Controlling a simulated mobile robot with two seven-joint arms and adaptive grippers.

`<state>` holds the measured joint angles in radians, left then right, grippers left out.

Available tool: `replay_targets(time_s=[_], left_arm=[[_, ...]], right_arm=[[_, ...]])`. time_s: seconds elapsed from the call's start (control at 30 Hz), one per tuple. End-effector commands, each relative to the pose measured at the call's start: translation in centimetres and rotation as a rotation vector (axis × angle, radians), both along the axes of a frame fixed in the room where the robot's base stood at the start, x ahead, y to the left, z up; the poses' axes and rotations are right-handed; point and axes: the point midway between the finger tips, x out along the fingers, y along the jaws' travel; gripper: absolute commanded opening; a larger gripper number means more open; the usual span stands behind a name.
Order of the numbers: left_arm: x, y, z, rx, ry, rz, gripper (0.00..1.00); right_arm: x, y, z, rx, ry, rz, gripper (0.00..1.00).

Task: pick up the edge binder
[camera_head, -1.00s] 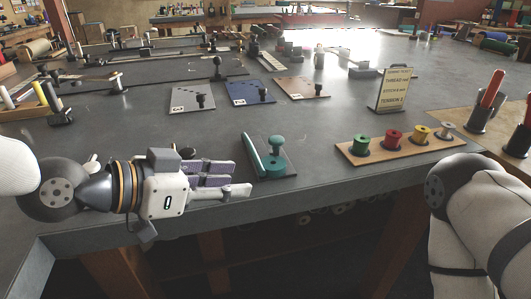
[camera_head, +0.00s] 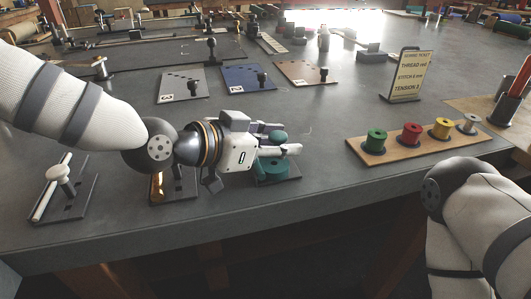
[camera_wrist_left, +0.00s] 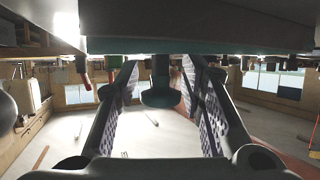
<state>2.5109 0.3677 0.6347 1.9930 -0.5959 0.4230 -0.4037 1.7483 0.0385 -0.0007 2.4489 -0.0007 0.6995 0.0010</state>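A teal tool with a round knob (camera_head: 278,136) stands on a small dark plate near the table's front edge; which tool is the edge binder is not labelled. My left gripper (camera_head: 280,139) reaches over it from the left. In the left wrist view, the teal knob (camera_wrist_left: 160,97) hangs in the inverted picture between the two open, patterned fingers (camera_wrist_left: 163,90), with space on both sides. Similar tools, a white one (camera_head: 60,178) and a brass one (camera_head: 158,186), stand to the left, the brass one partly behind my arm. My right gripper is out of view.
A wooden rack (camera_head: 372,154) with several thread spools stands to the right. A sign (camera_head: 408,77) stands behind it. Three numbered plates with black knobs, one of them blue (camera_head: 247,77), lie farther back. The table between them is clear.

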Motion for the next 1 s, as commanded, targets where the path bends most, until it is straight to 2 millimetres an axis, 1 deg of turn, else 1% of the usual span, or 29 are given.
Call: replay_targets(time_s=[0.2, 0.27, 0.3, 0.37, 0.67, 0.77, 0.87, 0.97, 1.0], left_arm=[[0.1, -0.1, 0.1, -0.001, -0.002, 0.001, 0.36], [0.1, -0.1, 0.1, 0.0, -0.002, 0.001, 0.22], [0.1, -0.1, 0.1, 0.0, -0.002, 0.001, 0.13], [0.1, -0.1, 0.1, 0.0, -0.002, 0.001, 0.0], [0.1, -0.1, 0.3, -0.001, -0.004, 0.001, 0.0], [0.1, -0.1, 1.3, -0.001, -0.007, 0.001, 0.0], [0.1, -0.1, 3.4, -0.002, -0.012, 0.001, 0.0], [-1.9, 0.0, 6.4, 0.001, -0.019, -0.002, 0.0], [-3.0, 0.0, 7.8, 0.0, -0.023, -0.002, 0.0]], right_arm=[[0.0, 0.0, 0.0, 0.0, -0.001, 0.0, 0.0], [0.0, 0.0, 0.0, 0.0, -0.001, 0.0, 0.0], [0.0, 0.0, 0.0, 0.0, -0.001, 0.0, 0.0], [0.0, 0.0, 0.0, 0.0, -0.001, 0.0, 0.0], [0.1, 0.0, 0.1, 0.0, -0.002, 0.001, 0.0], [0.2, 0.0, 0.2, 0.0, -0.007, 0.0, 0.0], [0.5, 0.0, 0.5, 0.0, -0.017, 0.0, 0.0], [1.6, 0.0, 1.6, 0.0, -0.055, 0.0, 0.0], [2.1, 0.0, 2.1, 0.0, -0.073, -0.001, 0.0]])
